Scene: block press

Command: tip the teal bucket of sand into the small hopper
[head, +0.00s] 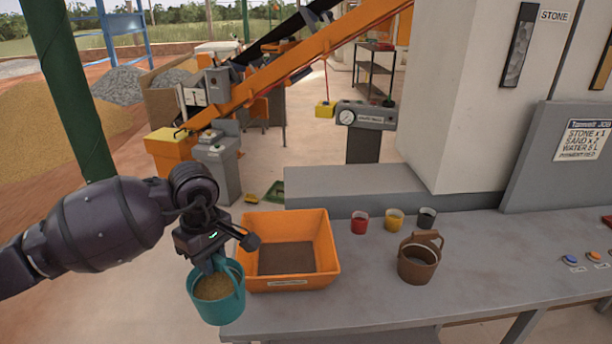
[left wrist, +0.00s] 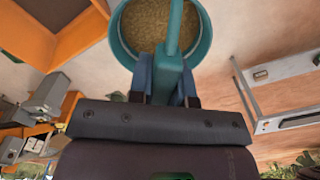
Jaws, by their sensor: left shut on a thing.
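The teal bucket (head: 217,306) holds tan sand (head: 213,288) and hangs upright, left of the bench's front left corner. My left gripper (head: 216,262) is shut on the bucket's handle. In the left wrist view the gripper (left wrist: 167,85) grips the teal handle (left wrist: 175,40), with the sand-filled bucket (left wrist: 205,38) beyond it. The small orange hopper (head: 318,272) sits on the bench just right of the bucket, with a dark brown inside. It also shows in the left wrist view (left wrist: 75,40). My right gripper is not in view.
A brown bucket (head: 417,262) stands on the grey bench (head: 480,270) right of the hopper. Red (head: 360,222), yellow (head: 394,219) and dark (head: 427,217) cups stand behind it. An orange conveyor (head: 300,58) and a sand pile (head: 50,130) are farther back.

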